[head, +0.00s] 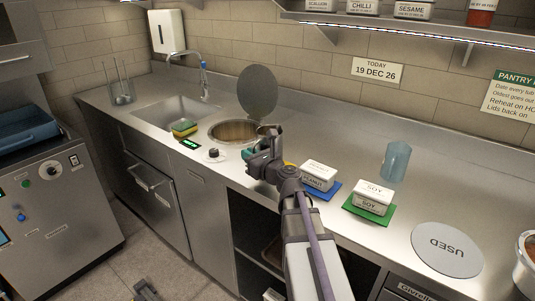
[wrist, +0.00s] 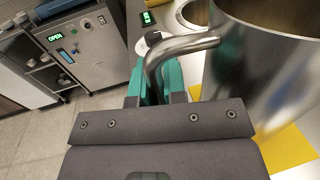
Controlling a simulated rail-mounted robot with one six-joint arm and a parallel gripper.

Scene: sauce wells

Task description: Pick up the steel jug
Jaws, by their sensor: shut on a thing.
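The steel jug (wrist: 265,65) is a shiny metal cylinder, close up at the right of the wrist view. Its curved handle (wrist: 183,44) runs down between the teal fingers of my gripper (wrist: 160,88). The gripper is shut on this handle. In the head view my gripper (head: 256,154) is over the counter, just right of the round well. There my wrist hides most or all of the jug. A yellow mat (wrist: 291,150) shows below the jug; I cannot tell whether the jug touches it.
Left of my gripper are the round well with its raised lid (head: 258,93), a black-knobbed item (head: 213,154) and a sponge (head: 184,128). To the right stand white tubs on a blue mat (head: 329,194) and a green mat (head: 366,206), and a blue cup (head: 395,161).

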